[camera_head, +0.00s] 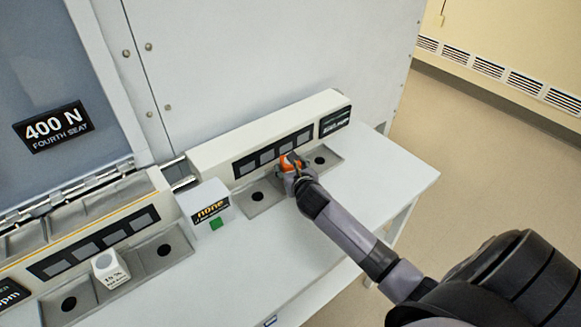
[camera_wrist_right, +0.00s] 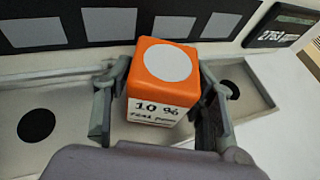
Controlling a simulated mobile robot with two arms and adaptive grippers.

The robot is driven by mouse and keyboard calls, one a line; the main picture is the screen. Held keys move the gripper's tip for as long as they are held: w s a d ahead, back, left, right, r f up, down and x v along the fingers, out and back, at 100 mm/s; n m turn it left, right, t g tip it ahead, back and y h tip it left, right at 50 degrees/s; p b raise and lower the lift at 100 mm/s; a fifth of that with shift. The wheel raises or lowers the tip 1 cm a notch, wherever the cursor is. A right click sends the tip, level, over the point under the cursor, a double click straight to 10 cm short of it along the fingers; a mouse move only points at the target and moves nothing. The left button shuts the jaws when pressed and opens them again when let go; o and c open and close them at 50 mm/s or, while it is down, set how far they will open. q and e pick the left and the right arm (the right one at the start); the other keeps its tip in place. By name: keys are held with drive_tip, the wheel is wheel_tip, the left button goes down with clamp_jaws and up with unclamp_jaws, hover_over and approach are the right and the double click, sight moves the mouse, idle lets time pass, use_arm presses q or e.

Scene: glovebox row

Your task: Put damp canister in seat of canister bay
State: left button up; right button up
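An orange canister (camera_wrist_right: 165,82) with a white round top and a label reading "10 %" is between the fingers of my right gripper (camera_wrist_right: 160,100), which look closed on its sides. In the head view the orange canister (camera_head: 288,162) and right gripper (camera_head: 293,172) are at the middle of the right-hand bay (camera_head: 262,142). The canister is between two seats with dark round spots, left (camera_wrist_right: 37,126) and right (camera_wrist_right: 228,89). Whether its base touches the tray is hidden. A white canister (camera_head: 108,268) marked "15 %" stands in the left-hand bay. My left gripper is out of view.
A small white box (camera_head: 205,203) with a "none" display and green button (camera_head: 216,223) stands between the bays. An open hinged lid (camera_head: 50,90) with a "400 N FOURTH SEAT" sign is at the left. The table (camera_head: 385,172) is clear at the right.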

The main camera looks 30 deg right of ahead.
drive_tip(key=shift+o, duration=1.3)
drive_tip(key=shift+r, duration=0.15)
drive_tip(key=v, duration=1.2)
